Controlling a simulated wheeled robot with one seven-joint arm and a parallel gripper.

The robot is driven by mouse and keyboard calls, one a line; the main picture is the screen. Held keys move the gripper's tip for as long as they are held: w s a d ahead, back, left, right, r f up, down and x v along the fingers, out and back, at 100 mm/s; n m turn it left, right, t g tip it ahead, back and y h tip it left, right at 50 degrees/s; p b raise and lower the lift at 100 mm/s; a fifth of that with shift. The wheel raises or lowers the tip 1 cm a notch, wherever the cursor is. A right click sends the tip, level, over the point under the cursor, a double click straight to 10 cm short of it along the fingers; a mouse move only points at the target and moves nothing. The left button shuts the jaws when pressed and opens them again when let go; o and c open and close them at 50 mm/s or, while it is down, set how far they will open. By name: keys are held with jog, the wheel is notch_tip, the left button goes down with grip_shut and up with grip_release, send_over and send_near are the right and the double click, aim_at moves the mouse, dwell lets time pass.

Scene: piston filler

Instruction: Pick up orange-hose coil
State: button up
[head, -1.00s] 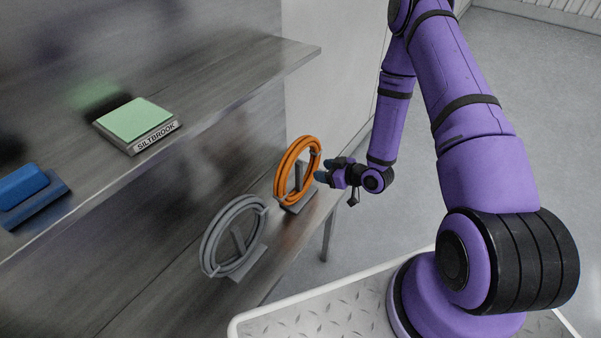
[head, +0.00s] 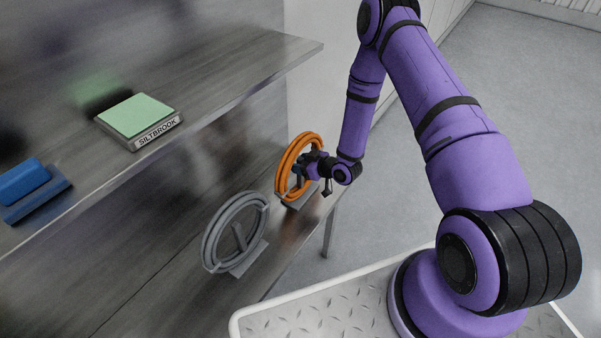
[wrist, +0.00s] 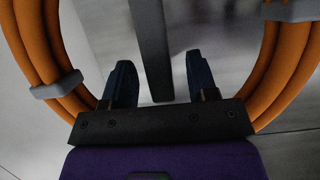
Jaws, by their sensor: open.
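The orange-hose coil (head: 285,172) stands upright on a stand on the lower shelf in the head view. In the wrist view the orange hose (wrist: 48,52) curves along both sides, with grey clips around it. My gripper (head: 302,168) is at the coil's right side and overlaps it in the head view. In the wrist view my gripper (wrist: 160,85) has its two dark fingers spread apart, with the stand's dark upright (wrist: 150,45) showing between and beyond them. The fingers are within the coil's outline there. I cannot tell whether they touch anything.
A grey hose coil (head: 212,243) stands on the same lower shelf, nearer and to the left. The upper shelf (head: 225,100) overhangs at the left and holds a green-topped block labelled SILTBROOK (head: 140,116) and a blue block (head: 22,182). Open floor (head: 480,90) lies to the right.

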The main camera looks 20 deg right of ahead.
jog(key=shift+w+a+f, duration=0.1)
jog(key=shift+w+a, duration=0.05)
grip_shut()
dwell(0.4)
